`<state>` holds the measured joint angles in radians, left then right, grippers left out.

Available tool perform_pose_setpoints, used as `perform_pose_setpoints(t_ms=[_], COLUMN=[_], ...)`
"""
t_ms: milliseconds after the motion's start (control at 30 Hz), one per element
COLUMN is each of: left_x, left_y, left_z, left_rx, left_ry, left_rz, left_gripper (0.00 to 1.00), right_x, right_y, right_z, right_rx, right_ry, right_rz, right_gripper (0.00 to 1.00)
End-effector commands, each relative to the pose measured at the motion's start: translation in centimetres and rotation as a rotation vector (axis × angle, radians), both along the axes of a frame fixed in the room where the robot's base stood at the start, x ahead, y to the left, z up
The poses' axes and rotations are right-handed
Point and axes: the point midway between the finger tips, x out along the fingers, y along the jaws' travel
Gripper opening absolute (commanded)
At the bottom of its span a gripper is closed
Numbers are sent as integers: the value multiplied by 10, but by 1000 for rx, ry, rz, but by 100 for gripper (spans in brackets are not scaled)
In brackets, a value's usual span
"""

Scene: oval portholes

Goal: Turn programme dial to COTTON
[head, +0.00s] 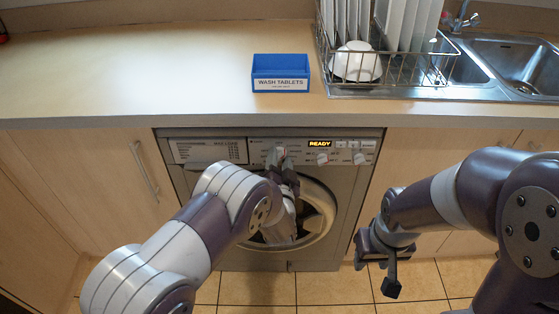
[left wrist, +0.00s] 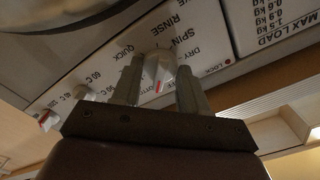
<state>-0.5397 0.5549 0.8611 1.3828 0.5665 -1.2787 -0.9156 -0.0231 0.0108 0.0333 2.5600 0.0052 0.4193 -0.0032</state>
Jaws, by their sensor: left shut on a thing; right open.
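The washing machine (head: 183,178) stands under the counter, its panel at the top front. In the left wrist view my left gripper (left wrist: 160,80) is shut on the programme dial (left wrist: 160,66), one finger on each side. The pale dial has a red mark pointing down in the picture, towards the gripper's base. Labels QUICK, RINSE, SPIN and DRY show around it; a COTTON label cannot be clearly read. My right gripper (head: 378,258) is open and empty, right of the machine.
A lit READY display (head: 320,143) and smaller knobs (head: 322,158) lie right of the dial. The round door (head: 325,208) is below. On the counter stand a blue WASH TABLETS box (head: 281,72) and a dish rack (head: 400,75) beside the sink (head: 525,70).

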Motion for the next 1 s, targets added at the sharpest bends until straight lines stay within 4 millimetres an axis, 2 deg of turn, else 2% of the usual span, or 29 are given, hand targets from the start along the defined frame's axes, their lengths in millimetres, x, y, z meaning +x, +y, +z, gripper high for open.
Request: perform_pose_setpoints(t_ms=[100,133,167,200,467,567,900,1000], left_x=[0,0,0,0,-1,-10,-97,-115], left_y=[0,0,0,0,0,0,-1,-1], left_z=[0,0,0,0,0,0,1,0], left_rx=[0,0,0,0,-1,-1,1,1], left_ry=[1,1,1,1,1,3,3,1], left_rz=[-1,-1,-1,-1,-1,-2,-4,-3], left_gripper=[13,53,63,68,68,68,68,68], right_x=[0,0,0,0,0,0,0,0], right_y=[0,0,0,0,0,0,0,0], right_z=[0,0,0,0,0,2,14,16], right_rx=[0,0,0,0,0,0,0,0], right_ry=[0,0,0,0,0,0,0,0], right_rz=[0,0,0,0,0,0,0,0], right_gripper=[43,43,43,43,43,43,43,43])
